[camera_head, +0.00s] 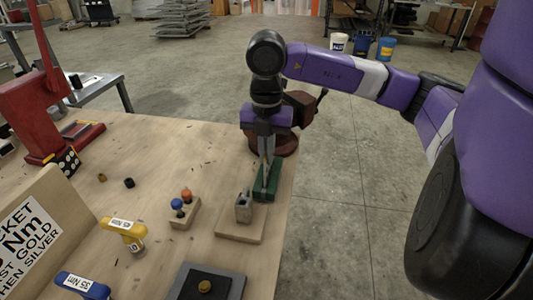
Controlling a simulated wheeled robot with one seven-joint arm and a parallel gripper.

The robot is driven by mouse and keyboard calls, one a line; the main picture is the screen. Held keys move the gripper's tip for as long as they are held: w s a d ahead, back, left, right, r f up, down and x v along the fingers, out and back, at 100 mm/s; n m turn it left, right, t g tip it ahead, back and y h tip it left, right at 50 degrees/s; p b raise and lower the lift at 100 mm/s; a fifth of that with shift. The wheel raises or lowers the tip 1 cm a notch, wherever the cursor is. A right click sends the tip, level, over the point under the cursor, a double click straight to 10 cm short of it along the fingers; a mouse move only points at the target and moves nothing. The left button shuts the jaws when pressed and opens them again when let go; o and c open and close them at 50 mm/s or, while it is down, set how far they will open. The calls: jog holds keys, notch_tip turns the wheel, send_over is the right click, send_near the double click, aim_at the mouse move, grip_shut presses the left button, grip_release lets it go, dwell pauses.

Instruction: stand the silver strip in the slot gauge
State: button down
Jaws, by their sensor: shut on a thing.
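My gripper (267,160) points down near the right edge of the wooden table, at the green block (262,194). Its fingers are closed on a thin, pale upright piece, likely the silver strip; the fingers mostly hide it. I cannot tell whether its lower end is in the green block or clear of it. A small grey metal block (243,210) stands on a wooden base plate (240,228), just in front and left of the gripper. It looks like the slot gauge, but its slot is too small to make out.
A small wooden stand (184,213) with blue and orange knobs is to the left. Yellow (126,230) and blue (82,285) torque tools, a dark square plate (205,285) and a red press (35,110) are also on the table. A dark red vise (298,105) is behind the gripper.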

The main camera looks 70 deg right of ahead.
jog(key=shift+f+b, duration=1.25)
jog(key=shift+b, duration=0.05)
jog(key=c, duration=1.5)
grip_release()
notch_tip(320, 180, up, 8)
jog(key=shift+f, duration=0.1)
